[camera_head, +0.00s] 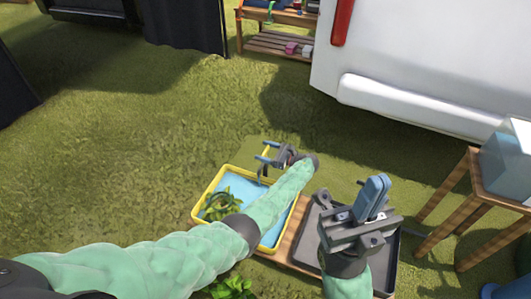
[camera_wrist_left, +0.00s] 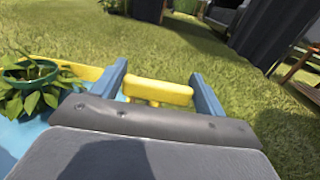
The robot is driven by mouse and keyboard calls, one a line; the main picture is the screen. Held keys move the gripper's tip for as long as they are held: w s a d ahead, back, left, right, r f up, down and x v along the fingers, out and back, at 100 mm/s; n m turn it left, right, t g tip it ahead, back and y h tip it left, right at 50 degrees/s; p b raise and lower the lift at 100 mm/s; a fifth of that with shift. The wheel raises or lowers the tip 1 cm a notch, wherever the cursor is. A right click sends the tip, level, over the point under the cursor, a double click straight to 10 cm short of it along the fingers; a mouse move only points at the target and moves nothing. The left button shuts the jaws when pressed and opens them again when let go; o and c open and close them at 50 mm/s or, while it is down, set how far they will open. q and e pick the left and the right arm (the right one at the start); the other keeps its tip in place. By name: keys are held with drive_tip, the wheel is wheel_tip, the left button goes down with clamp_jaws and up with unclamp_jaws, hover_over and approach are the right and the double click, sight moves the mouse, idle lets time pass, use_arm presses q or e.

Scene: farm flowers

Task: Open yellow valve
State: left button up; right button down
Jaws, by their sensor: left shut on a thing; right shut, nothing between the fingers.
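The yellow valve handle (camera_wrist_left: 157,92) shows as a short bar between the two blue fingers of my left gripper (camera_wrist_left: 160,82) in the left wrist view. The left gripper is shut on it, with a finger at each end. In the head view my left gripper (camera_head: 266,152) is at the far edge of a yellow-rimmed basin (camera_head: 207,192), and the valve is mostly hidden there. My right gripper (camera_head: 372,196) is shut and empty, its fingers together, above a dark tray.
A potted plant (camera_head: 220,207) stands in the blue-floored basin; it also shows in the left wrist view (camera_wrist_left: 32,85). The dark tray (camera_head: 306,243) lies to the right. A wooden stand (camera_head: 462,192) holds a pale box (camera_head: 508,160). A white vehicle (camera_head: 420,70) stands behind. Grass at left is open.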

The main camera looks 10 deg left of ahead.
idle(0.3)
use_arm(q)
drive_tip(key=o, duration=1)
drive_tip(key=shift+a, duration=0.1)
drive_tip(key=shift+s+d+p, duration=0.15)
drive_tip(key=shift+s+d, duration=0.05)
drive_tip(key=shift+d, duration=1.1)
drive_tip(key=shift+s+d+p, duration=0.1)
drive_tip(key=shift+s+d, duration=0.15)
drive_tip(key=shift+d, duration=1)
drive_tip(key=shift+s+d+p, duration=0.15)
drive_tip(key=shift+s+d, duration=0.05)
drive_tip(key=shift+d, duration=1.1)
